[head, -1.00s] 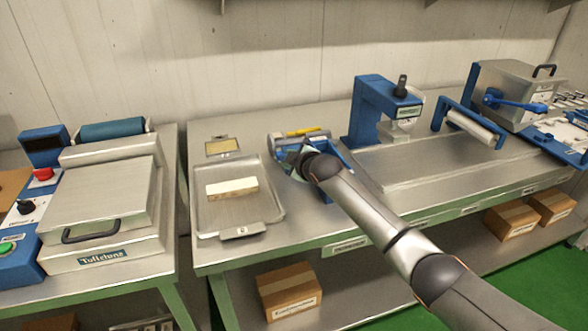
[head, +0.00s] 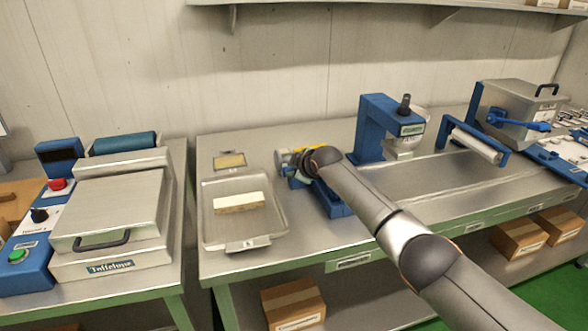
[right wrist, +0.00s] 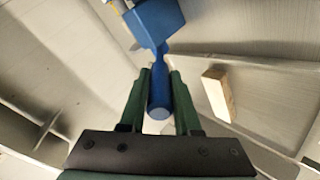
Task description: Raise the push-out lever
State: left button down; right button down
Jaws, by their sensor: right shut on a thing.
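The push-out lever (right wrist: 158,98) is a blue bar with a rounded end, joined to a blue block (right wrist: 152,20) in the right wrist view. My right gripper (right wrist: 161,73) has its two green fingers on either side of the lever and is shut on it. In the head view the blue machine (head: 334,202) stands on the bench just right of a metal tray. My right wrist (head: 322,157) covers part of that machine, and the lever cannot be made out there. My left gripper is in neither view.
The metal tray (head: 275,236) holds a pale bar with a brown base (head: 240,203), also seen in the right wrist view (right wrist: 217,94). A blue press (head: 374,128) stands behind right. A flat-lidded machine (head: 108,215) is on the left bench.

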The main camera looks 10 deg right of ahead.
jog(key=c, duration=0.6)
grip_release()
jog(key=shift+w+r, duration=0.1)
jog(key=shift+p+v, duration=0.45)
jog(key=shift+v, duration=5.85)
